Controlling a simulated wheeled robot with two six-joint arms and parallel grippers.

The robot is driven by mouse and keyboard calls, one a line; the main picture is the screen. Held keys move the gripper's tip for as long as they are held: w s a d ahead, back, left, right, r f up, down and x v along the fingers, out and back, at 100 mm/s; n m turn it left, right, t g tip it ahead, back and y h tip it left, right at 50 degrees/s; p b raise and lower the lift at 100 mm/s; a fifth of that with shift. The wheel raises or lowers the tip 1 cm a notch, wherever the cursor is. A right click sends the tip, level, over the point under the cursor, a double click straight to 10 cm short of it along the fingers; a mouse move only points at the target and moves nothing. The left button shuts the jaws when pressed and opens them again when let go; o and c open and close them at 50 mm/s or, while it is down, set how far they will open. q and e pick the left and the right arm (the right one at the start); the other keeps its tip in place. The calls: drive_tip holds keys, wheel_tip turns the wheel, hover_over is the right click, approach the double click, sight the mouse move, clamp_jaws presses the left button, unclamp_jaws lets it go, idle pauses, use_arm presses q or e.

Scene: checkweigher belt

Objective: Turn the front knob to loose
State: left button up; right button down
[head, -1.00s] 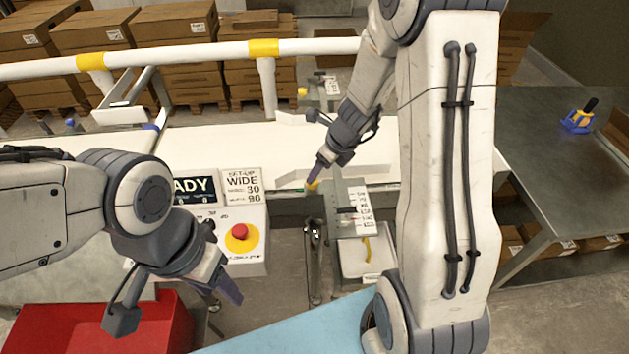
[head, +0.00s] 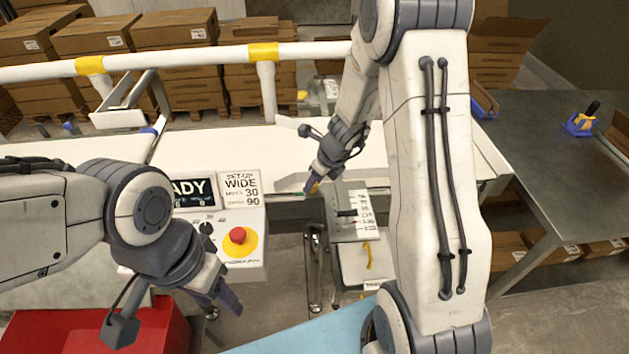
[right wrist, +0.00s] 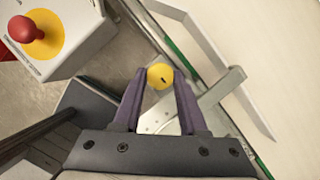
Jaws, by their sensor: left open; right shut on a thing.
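The front knob (right wrist: 160,77) is a round yellow knob with a short dark mark on its face. In the right wrist view it sits between the purple fingertips of my right gripper (right wrist: 158,85), which is shut on it. In the head view the right gripper (head: 312,187) is at the near edge of the belt, and only a bit of yellow shows at its tips. My left gripper (head: 228,297) is open and empty, in front of the control box and above the red bin. Any loose or tight marking at the knob cannot be read.
A control box (head: 252,262) with a red stop button (head: 238,235) stands left of the knob. A scale plate (head: 357,213) lies right of it. The white belt (head: 230,152) runs behind. A red bin (head: 90,325) is at the front left.

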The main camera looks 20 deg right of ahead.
drive_tip(key=shift+n, duration=0.3)
drive_tip(key=n+p, duration=0.1)
drive_tip(key=n, duration=0.1)
drive_tip(key=n+g+y+p, duration=0.1)
drive_tip(key=n, duration=0.2)
drive_tip(key=shift+w+d+r+y+p, duration=0.1)
drive_tip(key=shift+w+d+y+p, duration=0.1)
drive_tip(key=shift+y+p, duration=0.15)
drive_tip(key=n+g+p, duration=0.1)
drive_tip(key=n, duration=0.2)
drive_tip(key=n+g+p, duration=0.1)
drive_tip(key=n, duration=0.1)
drive_tip(key=shift+w+n+y, duration=0.15)
drive_tip(key=shift+n+y, duration=0.1)
drive_tip(key=shift+n, duration=0.05)
drive_tip(key=n+g, duration=0.1)
drive_tip(key=n, duration=0.1)
drive_tip(key=shift+w+n, duration=0.15)
drive_tip(key=shift+n, duration=0.25)
drive_tip(key=n+g, duration=0.1)
drive_tip(key=n, duration=0.1)
drive_tip(key=shift+w+n, duration=0.1)
drive_tip(key=shift+n, duration=0.3)
drive_tip(key=n+g+h, duration=0.1)
drive_tip(key=n, duration=0.3)
drive_tip(key=shift+w+a+g, duration=0.1)
drive_tip(key=shift+g, duration=0.3)
drive_tip(key=shift+n+g+h, duration=0.4)
drive_tip(key=shift+n+h, duration=0.1)
drive_tip(key=shift+n, duration=1)
